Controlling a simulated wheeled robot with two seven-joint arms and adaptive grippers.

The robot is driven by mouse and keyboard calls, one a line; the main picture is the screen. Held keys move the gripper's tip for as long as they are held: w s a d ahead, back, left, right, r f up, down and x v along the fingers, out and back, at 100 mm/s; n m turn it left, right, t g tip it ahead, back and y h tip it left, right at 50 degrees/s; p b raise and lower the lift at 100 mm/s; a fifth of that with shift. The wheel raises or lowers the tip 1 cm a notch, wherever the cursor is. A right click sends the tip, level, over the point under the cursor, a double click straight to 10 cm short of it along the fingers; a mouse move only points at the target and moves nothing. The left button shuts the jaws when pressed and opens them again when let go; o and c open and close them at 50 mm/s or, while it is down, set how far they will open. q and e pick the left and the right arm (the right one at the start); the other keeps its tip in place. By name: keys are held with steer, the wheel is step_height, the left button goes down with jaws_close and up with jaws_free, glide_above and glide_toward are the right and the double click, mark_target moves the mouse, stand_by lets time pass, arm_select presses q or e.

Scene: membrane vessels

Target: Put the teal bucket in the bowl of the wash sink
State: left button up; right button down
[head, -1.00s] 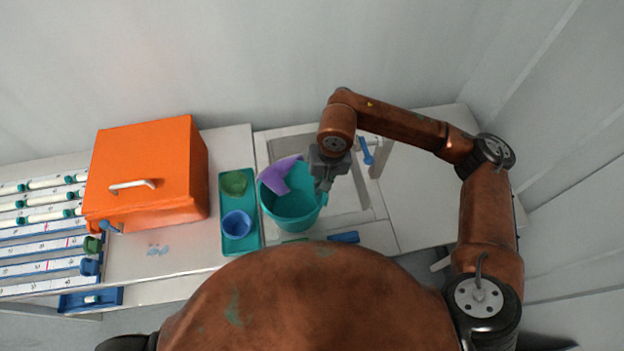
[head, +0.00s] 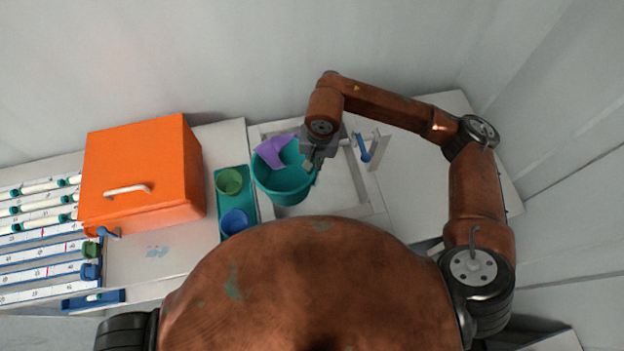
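The teal bucket (head: 284,189) is over the left part of the wash sink (head: 350,205), upright or nearly so. A purple piece (head: 271,153) shows at its back left rim. My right gripper (head: 311,163) is at the bucket's right rim and appears shut on it; the fingertips are partly hidden. The bucket covers part of the sink bowl, so I cannot tell how high it is above the bottom. My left gripper is not in view.
A teal tray (head: 221,209) with a green cup (head: 229,181) and a blue cup (head: 234,221) lies left of the bucket. An orange box (head: 145,165) stands farther left. A blue-handled tap (head: 362,148) stands right of my gripper. The counter at the right is clear.

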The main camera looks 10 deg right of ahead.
mark_target(307, 194)
steer(key=shift+w+a+f+m+p, duration=0.15)
steer(key=shift+a+m+p, duration=0.1)
steer(key=shift+m+p, duration=0.55)
steer(key=s+f+m+p, duration=0.1)
steer(key=m+p, duration=0.3)
steer(key=m, duration=0.1)
steer(key=s+a+f+m+p, duration=0.1)
steer(key=f+m+p, duration=0.1)
steer(key=m+p, duration=0.2)
steer(key=s+f+m+t+h+p, duration=0.1)
steer(key=f+m+p, duration=0.1)
steer(key=m+p, duration=0.2)
steer(key=shift+s+a+f+m, duration=0.1)
steer(key=shift+s+a+m, duration=0.3)
steer(key=shift+m, duration=0.5)
steer(key=shift+s+a+f+m+p, duration=0.1)
steer(key=shift+s+f+m+p, duration=0.15)
steer(key=shift+s+m+p, duration=0.25)
steer(key=shift+s+f+m+p, duration=0.2)
steer(key=shift+f+m+p, duration=0.05)
steer(key=shift+m, duration=0.45)
steer(key=shift+s+f, duration=0.1)
steer(key=shift+f, duration=0.25)
step_height(307, 194, down, 10)
steer(key=b, duration=0.6)
steer(key=shift+r+b, duration=0.25)
steer(key=shift+b, duration=0.1)
steer(key=shift+f, duration=0.15)
